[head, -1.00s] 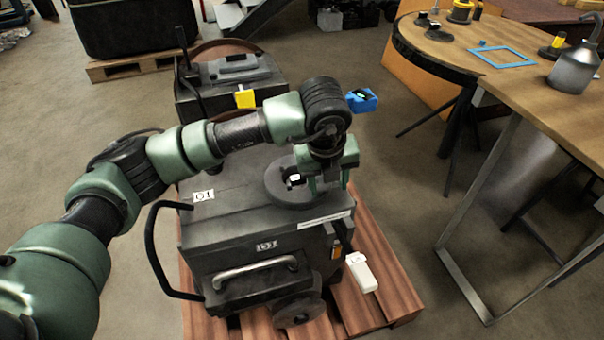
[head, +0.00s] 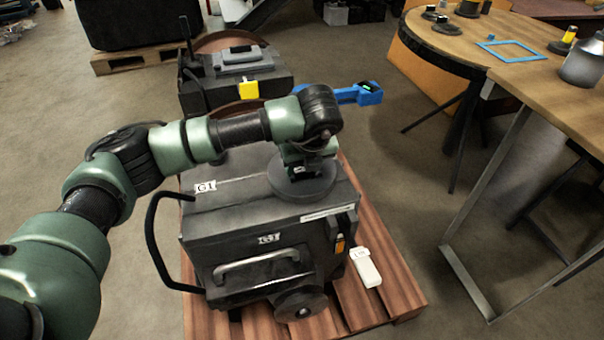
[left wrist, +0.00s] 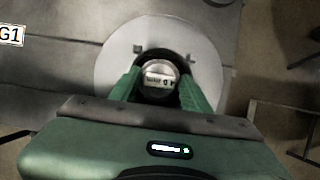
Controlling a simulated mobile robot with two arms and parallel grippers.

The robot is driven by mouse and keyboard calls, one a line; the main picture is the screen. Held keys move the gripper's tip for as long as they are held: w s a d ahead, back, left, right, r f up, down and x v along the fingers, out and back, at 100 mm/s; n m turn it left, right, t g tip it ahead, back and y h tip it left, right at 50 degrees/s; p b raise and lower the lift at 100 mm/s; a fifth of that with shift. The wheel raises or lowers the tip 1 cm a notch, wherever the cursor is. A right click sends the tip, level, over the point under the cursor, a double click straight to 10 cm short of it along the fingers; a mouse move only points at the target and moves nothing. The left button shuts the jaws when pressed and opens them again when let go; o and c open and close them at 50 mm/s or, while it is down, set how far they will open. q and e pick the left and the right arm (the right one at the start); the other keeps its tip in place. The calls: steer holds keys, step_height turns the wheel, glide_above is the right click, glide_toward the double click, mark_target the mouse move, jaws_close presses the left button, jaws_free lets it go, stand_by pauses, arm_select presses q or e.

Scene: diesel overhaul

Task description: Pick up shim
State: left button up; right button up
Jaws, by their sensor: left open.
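A small round silver piece with a pale printed label (left wrist: 160,77) sits in the middle of a round grey disc (left wrist: 113,58); I take this piece to be the shim. In the head view the disc (head: 318,188) lies on top of a dark machine block. My left gripper (left wrist: 160,86) is open, pointing down over the disc, with one green finger on each side of the labelled piece. I cannot tell whether the fingers touch it. In the head view the left gripper (head: 303,170) hides most of the piece.
The dark machine block (head: 230,225) stands on a wooden pallet (head: 395,285), with a white bottle-like item (head: 366,268) at its right. A blue tool (head: 368,93) shows behind my arm. A yellow tag (head: 249,89) hangs on another machine. A wooden table (head: 545,90) stands at right.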

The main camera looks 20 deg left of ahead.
arm_select(q)
jaws_close()
